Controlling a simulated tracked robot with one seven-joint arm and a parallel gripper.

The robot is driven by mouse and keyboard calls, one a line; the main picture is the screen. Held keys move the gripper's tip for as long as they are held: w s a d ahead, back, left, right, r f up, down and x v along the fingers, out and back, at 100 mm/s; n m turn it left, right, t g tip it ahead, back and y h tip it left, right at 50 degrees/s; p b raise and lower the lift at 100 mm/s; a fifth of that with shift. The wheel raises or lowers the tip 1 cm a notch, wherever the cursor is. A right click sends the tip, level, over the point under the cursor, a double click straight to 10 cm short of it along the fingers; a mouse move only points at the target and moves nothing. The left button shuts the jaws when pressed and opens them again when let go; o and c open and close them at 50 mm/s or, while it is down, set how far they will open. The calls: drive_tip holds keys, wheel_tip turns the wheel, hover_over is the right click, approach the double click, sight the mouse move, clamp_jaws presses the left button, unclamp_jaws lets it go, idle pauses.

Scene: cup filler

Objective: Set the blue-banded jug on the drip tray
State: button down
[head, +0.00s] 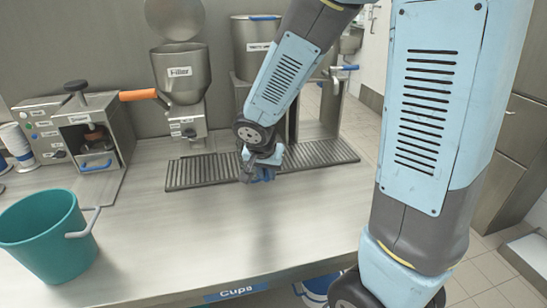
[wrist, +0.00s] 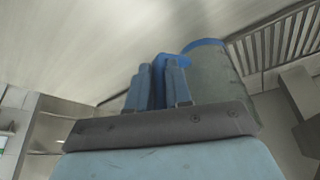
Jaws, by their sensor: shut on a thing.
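The blue-banded jug (wrist: 218,75) is a grey cylinder with a blue rim and a blue handle (wrist: 172,65) in the wrist view. My gripper (wrist: 160,80) is shut on this handle. In the head view my gripper (head: 262,174) is low, at the front edge of the drip tray (head: 210,172). My arm and gripper hide most or all of the jug there. The tray is a long dark slatted grille on the counter, and its slats (wrist: 280,45) show beside the jug in the wrist view. I cannot tell whether the jug touches anything below.
A teal bucket (head: 45,238) stands at the counter's front left. A filler machine (head: 183,78) with an orange handle stands behind the tray's left part. A tank (head: 257,45) stands behind my arm. The counter's front middle is clear.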

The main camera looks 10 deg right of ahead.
drive_tip(key=shift+w+d+f, duration=0.6)
drive_tip(key=shift+w+d, duration=0.75)
drive_tip(key=shift+w, duration=1.25)
drive_tip(key=shift+w+d+f, duration=0.55)
drive_tip(key=shift+w+d, duration=0.85)
drive_tip(key=shift+w, duration=1.25)
drive_tip(key=shift+w+d+f, duration=0.6)
drive_tip(key=shift+w+d, duration=0.75)
drive_tip(key=shift+w, duration=1.25)
drive_tip(key=c, duration=1)
unclamp_jaws()
drive_tip(key=shift+c, duration=0.2)
